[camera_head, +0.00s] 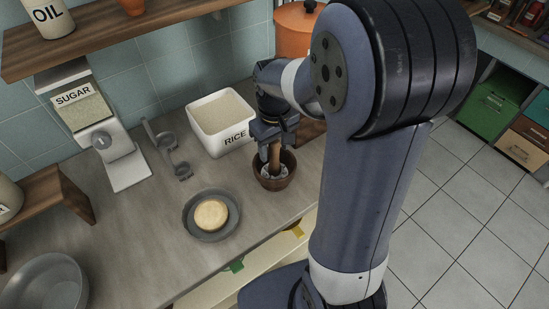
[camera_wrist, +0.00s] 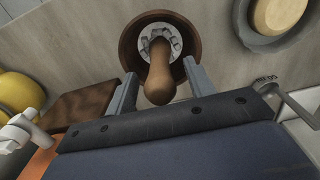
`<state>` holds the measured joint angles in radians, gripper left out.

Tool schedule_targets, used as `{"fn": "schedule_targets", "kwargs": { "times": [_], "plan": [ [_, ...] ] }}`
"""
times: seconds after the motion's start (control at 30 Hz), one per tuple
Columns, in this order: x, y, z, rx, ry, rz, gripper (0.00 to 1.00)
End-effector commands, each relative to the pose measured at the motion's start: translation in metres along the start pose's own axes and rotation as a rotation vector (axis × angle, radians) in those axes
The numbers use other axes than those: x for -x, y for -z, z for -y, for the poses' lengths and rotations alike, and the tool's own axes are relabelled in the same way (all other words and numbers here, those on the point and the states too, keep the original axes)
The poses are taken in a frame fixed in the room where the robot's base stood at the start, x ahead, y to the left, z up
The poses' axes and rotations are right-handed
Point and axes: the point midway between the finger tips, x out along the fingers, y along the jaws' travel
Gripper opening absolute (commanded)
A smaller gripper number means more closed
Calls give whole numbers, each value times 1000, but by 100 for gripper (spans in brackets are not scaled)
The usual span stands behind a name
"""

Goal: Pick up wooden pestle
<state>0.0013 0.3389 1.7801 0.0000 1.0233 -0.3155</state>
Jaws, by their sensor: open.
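The wooden pestle (camera_head: 274,156) stands in a dark brown bowl-shaped mortar (camera_head: 273,183) on the counter. In the wrist view the pestle (camera_wrist: 159,80) points up toward the camera, its rounded end near, and the mortar (camera_wrist: 133,38) lies around its far end. A pale ring with notches shows around the pestle inside the mortar. My gripper (camera_wrist: 160,88) is open, with one finger on each side of the pestle and a visible gap on both sides. In the head view my gripper (camera_head: 272,136) is just above the mortar, partly hiding the pestle.
A white rice container (camera_head: 222,122) stands close to the left of my gripper. A grey plate (camera_head: 190,222) with a round pale item (camera_head: 211,214) is at the lower left. Measuring scoops (camera_head: 168,150) and a sugar dispenser (camera_head: 117,150) stand further left. An orange pot (camera_head: 292,32) is behind.

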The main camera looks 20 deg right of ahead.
Motion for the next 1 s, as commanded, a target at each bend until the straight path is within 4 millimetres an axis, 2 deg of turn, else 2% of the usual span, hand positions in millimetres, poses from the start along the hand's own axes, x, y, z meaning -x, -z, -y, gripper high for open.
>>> {"fn": "schedule_targets", "kwargs": {
  "times": [0.23, 0.8, 1.0],
  "plan": [
    [-1, 0, 0, 0, 0, 0, 50],
    [-1, 0, 0, 0, 0, -1, 3],
    [0, 0, 0, 0, 0, -1, 3]
  ]
}}
